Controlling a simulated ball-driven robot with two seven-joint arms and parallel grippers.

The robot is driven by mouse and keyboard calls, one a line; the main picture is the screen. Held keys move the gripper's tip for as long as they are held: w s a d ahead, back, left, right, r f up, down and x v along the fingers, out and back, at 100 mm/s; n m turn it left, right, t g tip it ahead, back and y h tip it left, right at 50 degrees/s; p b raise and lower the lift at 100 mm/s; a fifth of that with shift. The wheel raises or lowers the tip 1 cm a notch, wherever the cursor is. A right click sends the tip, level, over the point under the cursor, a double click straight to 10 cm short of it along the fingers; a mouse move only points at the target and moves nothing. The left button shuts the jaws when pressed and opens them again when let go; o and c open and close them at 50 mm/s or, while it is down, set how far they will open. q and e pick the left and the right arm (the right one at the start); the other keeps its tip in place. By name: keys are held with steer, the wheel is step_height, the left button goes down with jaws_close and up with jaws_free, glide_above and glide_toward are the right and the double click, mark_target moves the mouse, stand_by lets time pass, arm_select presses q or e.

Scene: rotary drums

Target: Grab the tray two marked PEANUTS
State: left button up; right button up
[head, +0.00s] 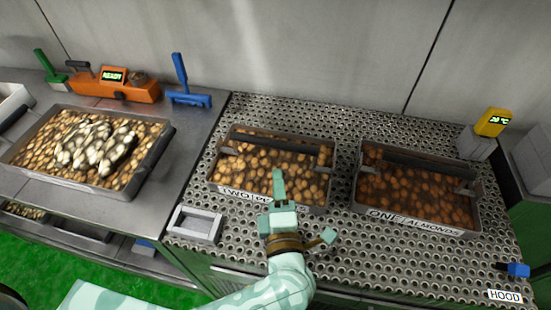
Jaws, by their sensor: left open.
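The tray marked TWO (224,158) sits on the perforated metal top, filled with light brown nuts. Its front label (240,192) reads TWO and the start of a second word; my gripper hides the rest. A dark handle bar (270,143) runs along its far side. My left gripper (304,205) is open, with its pale green fingers spread wide. It is in front of and over the tray's near edge in the picture; I cannot tell whether it touches. Nothing shows between the fingers. My right gripper is not in view.
A tray labelled ONE ALMONDS (481,213) stands close on the right. A small grey frame (196,224) lies at front left. A yellow display (493,122) stands at back right.

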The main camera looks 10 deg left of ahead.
mark_target(274, 144)
arm_select(q)
steer(key=b+x, duration=0.2)
steer(key=x, duration=0.5)
steer(key=shift+f, duration=0.2)
steer(key=shift+w+a+r, duration=0.1)
steer(key=shift+w+a, duration=0.05)
steer(key=shift+w, duration=0.1)
steer(key=b+x, duration=0.3)
steer(key=x, duration=0.1)
steer(key=shift+w, duration=0.65)
steer(key=shift+s+r, duration=0.1)
steer(key=shift+r, duration=0.1)
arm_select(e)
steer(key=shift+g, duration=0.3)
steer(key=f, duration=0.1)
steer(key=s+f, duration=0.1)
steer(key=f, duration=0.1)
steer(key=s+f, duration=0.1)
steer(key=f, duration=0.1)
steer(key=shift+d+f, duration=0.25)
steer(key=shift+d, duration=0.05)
arm_select(q)
jaws_close()
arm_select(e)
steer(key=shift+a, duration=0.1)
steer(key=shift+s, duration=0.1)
arm_select(q)
steer(key=shift+f, duration=0.1)
